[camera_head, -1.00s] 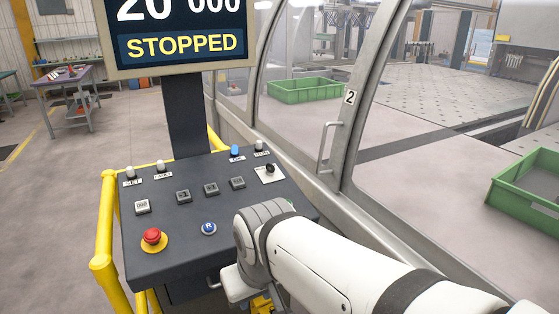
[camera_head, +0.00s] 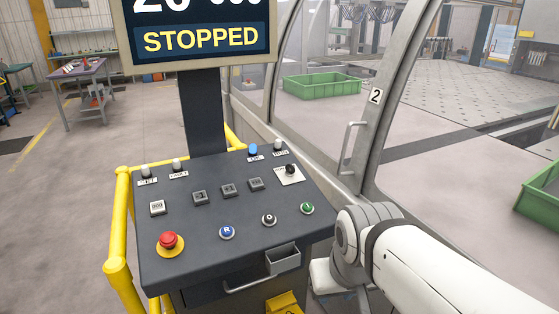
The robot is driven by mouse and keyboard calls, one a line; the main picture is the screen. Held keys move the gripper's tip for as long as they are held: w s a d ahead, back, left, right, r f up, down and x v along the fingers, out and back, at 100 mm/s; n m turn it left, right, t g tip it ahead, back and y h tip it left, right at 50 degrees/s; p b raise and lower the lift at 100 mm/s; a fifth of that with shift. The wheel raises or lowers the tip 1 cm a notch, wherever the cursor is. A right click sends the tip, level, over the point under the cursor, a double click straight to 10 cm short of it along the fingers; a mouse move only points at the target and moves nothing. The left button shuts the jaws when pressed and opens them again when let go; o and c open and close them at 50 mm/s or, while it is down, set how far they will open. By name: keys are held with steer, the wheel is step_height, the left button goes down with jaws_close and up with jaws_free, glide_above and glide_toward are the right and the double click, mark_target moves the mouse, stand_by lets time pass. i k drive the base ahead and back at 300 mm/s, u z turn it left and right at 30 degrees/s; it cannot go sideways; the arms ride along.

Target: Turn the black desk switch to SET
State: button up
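The black desk switch (camera_head: 291,169) is a small black knob on a pale square plate (camera_head: 289,177) at the right rear of the dark grey control desk (camera_head: 240,205). Its pointer direction and plate lettering are too small to read. My white arm is at the lower right of the head view, to the right of the desk and apart from the switch. My gripper is not visible, hidden behind the arm or below the picture.
A screen (camera_head: 200,40) reading STOPPED stands behind the desk. A red emergency button (camera_head: 169,240), blue (camera_head: 227,232) and green (camera_head: 307,208) buttons and several grey keys line the desk. A yellow rail (camera_head: 119,220) borders its left. A glazed door frame with handle (camera_head: 352,148) stands right.

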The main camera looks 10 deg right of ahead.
mark_target(290, 169)
steer(key=u, duration=0.05)
steer(key=i, duration=1)
steer(key=z, duration=0.05)
